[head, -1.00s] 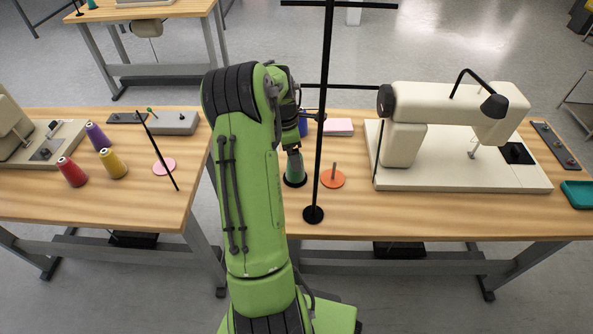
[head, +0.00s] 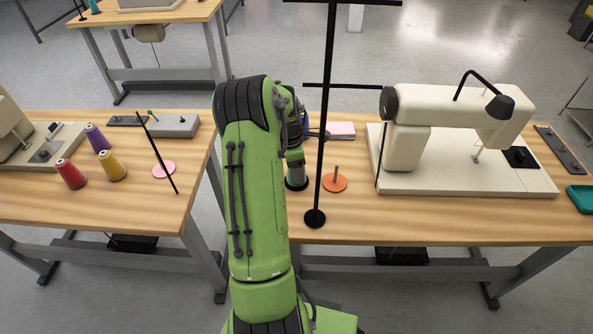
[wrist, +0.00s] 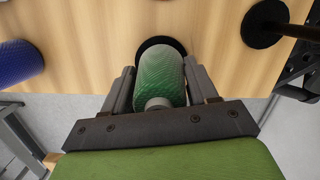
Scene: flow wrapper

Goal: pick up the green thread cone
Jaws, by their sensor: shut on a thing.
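The green thread cone (wrist: 160,75) stands between the two fingers of my gripper (wrist: 162,88) in the wrist view, with a round black base under it. My gripper is shut on the cone, one finger on each side.
A black thread stand (head: 315,217) rises just right of the cone. An orange disc with a peg (head: 335,183) lies beside it. A blue cone (wrist: 18,62) is near in the wrist view. A cream sewing machine (head: 408,145) stands to the right. Purple, red and yellow cones stand on the left table.

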